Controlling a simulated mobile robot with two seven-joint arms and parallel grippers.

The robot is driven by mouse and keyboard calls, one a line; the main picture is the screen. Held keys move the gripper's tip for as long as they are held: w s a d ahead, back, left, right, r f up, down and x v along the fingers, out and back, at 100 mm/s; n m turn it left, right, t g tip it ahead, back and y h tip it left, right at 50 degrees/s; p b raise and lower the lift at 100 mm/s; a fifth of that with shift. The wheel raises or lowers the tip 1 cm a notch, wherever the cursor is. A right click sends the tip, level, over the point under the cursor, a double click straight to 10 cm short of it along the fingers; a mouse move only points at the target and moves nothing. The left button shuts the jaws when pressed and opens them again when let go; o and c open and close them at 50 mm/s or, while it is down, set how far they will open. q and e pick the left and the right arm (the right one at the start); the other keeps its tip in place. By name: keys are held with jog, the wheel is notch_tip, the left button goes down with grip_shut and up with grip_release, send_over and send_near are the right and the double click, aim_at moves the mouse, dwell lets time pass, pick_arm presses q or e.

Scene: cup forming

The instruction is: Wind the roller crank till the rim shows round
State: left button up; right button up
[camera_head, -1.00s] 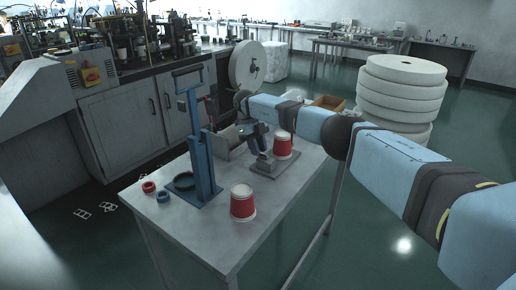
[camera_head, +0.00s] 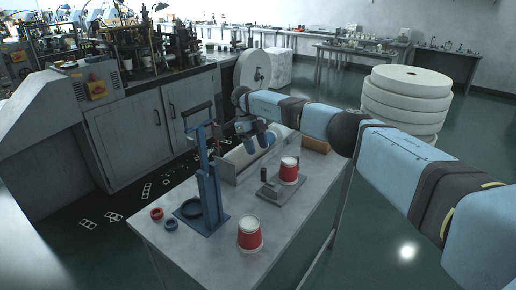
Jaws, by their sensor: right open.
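The rim roller is a small grey base plate (camera_head: 282,190) on the table, with a red and white paper cup (camera_head: 289,172) upright on it. A short dark upright piece, perhaps the crank handle (camera_head: 264,175), stands at the plate's left end. The cup's rim is too small to judge whether it is round. My right gripper (camera_head: 262,142) is open, up and behind the plate, over the grey trough, apart from roller and cup. My left gripper is out of view.
A blue press stand (camera_head: 209,188) rises at the table's left, beside a red ring (camera_head: 157,213) and a small blue ring (camera_head: 171,224). Another red cup (camera_head: 249,237) stands in front. A grey trough (camera_head: 235,168) and a brown box (camera_head: 316,144) lie behind.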

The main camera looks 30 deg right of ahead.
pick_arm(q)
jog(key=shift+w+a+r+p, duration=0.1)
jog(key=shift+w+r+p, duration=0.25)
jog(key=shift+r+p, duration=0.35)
pick_arm(e)
jog(key=v, duration=0.3)
jog(key=shift+s, duration=0.1)
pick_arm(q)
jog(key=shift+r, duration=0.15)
